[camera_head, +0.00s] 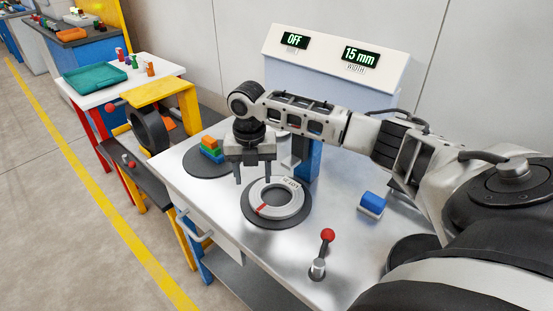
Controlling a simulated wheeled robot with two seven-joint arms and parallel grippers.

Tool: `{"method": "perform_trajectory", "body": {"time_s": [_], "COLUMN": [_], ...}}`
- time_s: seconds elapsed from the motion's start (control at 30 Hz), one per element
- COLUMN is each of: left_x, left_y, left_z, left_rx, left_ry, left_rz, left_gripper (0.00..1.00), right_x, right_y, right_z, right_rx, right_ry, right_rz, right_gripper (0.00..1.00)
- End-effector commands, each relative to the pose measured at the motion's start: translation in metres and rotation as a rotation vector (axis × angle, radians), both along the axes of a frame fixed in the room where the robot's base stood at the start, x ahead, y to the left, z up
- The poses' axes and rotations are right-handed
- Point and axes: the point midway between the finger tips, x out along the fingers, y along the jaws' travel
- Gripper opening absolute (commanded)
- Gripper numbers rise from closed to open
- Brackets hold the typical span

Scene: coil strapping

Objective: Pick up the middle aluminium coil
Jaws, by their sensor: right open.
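My right gripper (254,180) points down, open and empty, above and behind the coil's far left side. Its two fingers are apart, and I see no contact with the coil. My left gripper is not in view.
Coloured blocks (211,149) sit on another dark pad (189,164) at the left. A machine with displays (334,57) stands behind. A black ring (139,130) stands in a yellow frame.

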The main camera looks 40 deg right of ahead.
Motion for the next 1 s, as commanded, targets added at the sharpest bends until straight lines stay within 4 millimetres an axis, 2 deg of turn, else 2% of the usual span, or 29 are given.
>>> {"method": "perform_trajectory", "body": {"time_s": [0.13,0.4,0.7,0.77,0.9,1.0], "left_x": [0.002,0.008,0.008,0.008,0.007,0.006], "left_y": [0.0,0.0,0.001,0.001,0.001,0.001], "left_z": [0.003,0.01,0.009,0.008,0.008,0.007], "left_rx": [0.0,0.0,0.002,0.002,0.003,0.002], "left_ry": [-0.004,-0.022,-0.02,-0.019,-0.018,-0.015], "left_rz": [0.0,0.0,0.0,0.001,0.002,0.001], "left_gripper": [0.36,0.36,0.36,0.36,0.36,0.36], "right_x": [-0.002,-0.004,-0.004,-0.004,-0.004,-0.003], "right_y": [0.001,0.001,0.001,0.001,0.001,0.001], "right_z": [-0.011,-0.049,-0.054,-0.054,-0.054,-0.053], "right_rx": [0.001,0.0,-0.001,-0.001,-0.001,-0.001], "right_ry": [0.002,0.001,-0.001,-0.001,-0.001,-0.002], "right_rz": [0.0,-0.001,0.001,0.001,0.001,0.0], "right_gripper": [0.53,0.53,0.53,0.39,0.0,0.0]}}
